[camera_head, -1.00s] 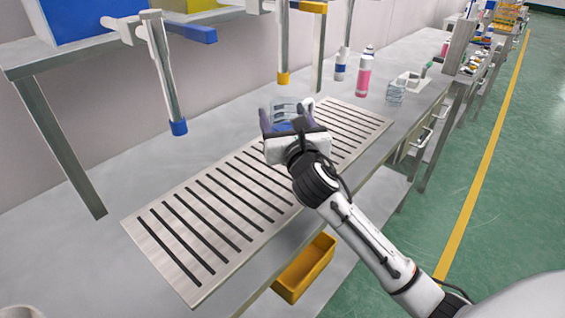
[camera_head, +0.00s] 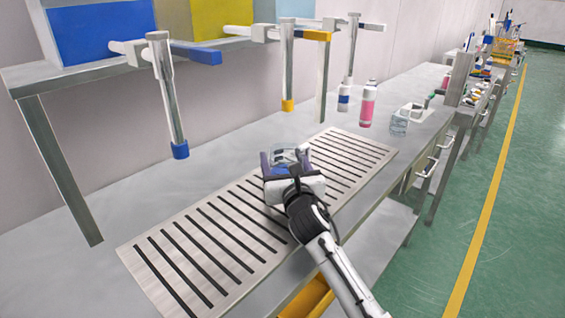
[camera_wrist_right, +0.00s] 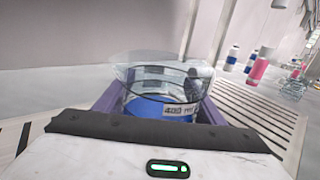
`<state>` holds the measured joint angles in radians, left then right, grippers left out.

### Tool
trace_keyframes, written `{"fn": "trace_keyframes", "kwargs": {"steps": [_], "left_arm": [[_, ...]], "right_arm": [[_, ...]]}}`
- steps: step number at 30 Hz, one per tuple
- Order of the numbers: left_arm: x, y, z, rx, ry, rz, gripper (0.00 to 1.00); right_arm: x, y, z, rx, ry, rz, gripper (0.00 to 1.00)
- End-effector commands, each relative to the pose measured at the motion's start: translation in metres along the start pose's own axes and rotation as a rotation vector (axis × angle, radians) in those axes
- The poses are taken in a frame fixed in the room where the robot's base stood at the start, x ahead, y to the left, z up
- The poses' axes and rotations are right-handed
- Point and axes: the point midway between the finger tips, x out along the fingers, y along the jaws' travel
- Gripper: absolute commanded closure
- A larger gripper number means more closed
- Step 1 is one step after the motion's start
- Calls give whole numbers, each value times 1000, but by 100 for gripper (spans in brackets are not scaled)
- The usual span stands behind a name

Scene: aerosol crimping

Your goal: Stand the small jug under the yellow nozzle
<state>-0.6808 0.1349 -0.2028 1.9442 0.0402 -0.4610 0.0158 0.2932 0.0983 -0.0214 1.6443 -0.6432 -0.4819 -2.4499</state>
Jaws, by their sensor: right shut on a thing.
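The small jug (camera_wrist_right: 160,88) is clear, with a blue band and a "400 ml" label in the right wrist view. It stands upright between the fingers of my right gripper (camera_head: 284,160), which is shut on it. In the head view the jug (camera_head: 290,152) is over the slotted grate (camera_head: 190,236); I cannot tell whether it touches the slats. The yellow nozzle (camera_head: 287,105) hangs above and behind it, with a visible gap between nozzle and jug. My left gripper is not in view.
A blue nozzle (camera_head: 180,149) hangs to the left. Pink bottle (camera_head: 368,103), white-and-blue bottle (camera_head: 343,97) and a clear container (camera_head: 399,123) stand on the bench to the right. A yellow bin (camera_head: 308,298) is below the bench. The grate's left part is clear.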

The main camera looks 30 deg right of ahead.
Motion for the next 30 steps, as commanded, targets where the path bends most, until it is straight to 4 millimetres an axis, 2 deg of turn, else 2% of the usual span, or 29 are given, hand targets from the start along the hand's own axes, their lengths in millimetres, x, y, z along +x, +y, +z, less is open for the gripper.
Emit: {"fn": "trace_keyframes", "kwargs": {"steps": [10,11,13,14,24,26,30], "left_arm": [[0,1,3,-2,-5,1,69],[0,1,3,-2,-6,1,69],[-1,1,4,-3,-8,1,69],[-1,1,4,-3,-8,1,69],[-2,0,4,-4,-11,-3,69],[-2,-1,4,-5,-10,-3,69],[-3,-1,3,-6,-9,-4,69]], "right_arm": [[0,0,-2,-2,-4,0,67],[0,0,-2,-2,-1,-1,32],[0,0,-2,-1,-1,-1,20],[0,0,-2,-1,-1,-1,18],[-1,0,2,0,-1,-1,18],[-7,0,0,-2,-1,0,18],[-31,0,0,-3,-1,0,18]]}}
